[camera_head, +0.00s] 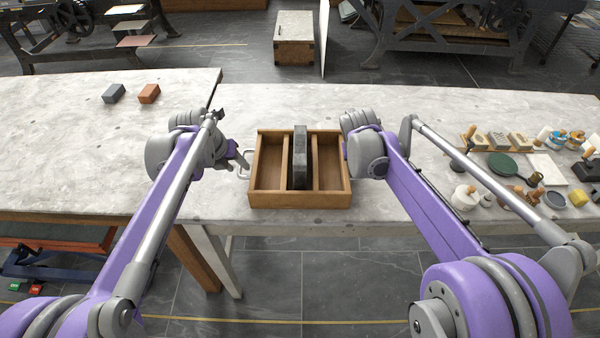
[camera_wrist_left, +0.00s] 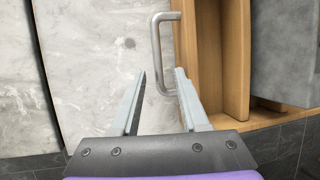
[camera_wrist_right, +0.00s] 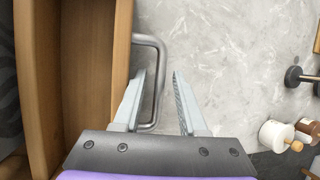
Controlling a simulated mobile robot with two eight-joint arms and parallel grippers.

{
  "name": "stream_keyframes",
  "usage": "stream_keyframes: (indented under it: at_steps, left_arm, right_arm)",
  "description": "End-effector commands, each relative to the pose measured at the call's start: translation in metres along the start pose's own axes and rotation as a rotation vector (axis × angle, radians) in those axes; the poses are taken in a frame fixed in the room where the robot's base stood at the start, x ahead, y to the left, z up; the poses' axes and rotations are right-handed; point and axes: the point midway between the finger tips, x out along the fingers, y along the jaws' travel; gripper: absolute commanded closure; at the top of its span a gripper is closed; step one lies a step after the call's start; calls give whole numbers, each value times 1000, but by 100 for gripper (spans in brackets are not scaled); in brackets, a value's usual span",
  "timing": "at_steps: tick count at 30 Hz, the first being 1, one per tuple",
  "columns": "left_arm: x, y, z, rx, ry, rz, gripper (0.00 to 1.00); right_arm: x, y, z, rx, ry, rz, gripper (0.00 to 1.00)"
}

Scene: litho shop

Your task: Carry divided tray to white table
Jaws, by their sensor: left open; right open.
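The divided tray (camera_head: 300,200) is a wooden box with several compartments and a metal handle at each end. It stands on a pale mottled tabletop (camera_head: 400,195), near the front edge. A dark grey block (camera_head: 300,160) stands in its middle compartment. My left gripper (camera_head: 240,160) is open at the tray's left end. In the left wrist view its fingers (camera_wrist_left: 162,72) straddle the left handle (camera_wrist_left: 155,45), with no grip on it. In the right wrist view my right gripper (camera_wrist_right: 158,72) is open, its fingers either side of the right handle (camera_wrist_right: 160,90); the arm hides it in the head view.
Another pale tabletop (camera_head: 70,150) adjoins on the left, with a grey block (camera_head: 114,93) and an orange-brown block (camera_head: 149,93) at its back and clear room in front. Jars, stamps and a green dish (camera_head: 503,165) crowd the right side. A chest (camera_head: 295,40) stands behind.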

Motion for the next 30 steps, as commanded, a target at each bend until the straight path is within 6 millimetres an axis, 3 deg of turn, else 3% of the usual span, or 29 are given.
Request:
stream_keyframes:
  at_steps: [6, 14, 17, 30]
  left_arm:
    - [-34, 0, 0, 0, 0, 1, 55]
    - [-50, 0, 0, 1, 0, 1, 55]
    - [-51, 0, 0, 1, 0, 1, 55]
    - [-50, 0, 0, 1, 0, 1, 55]
  right_arm:
    - [0, 1, 0, 0, 0, 1, 55]
    - [-5, 1, 0, -1, 0, 2, 55]
    - [-17, 1, 0, -2, -1, 2, 55]
    - [-103, 0, 0, -1, -1, 1, 55]
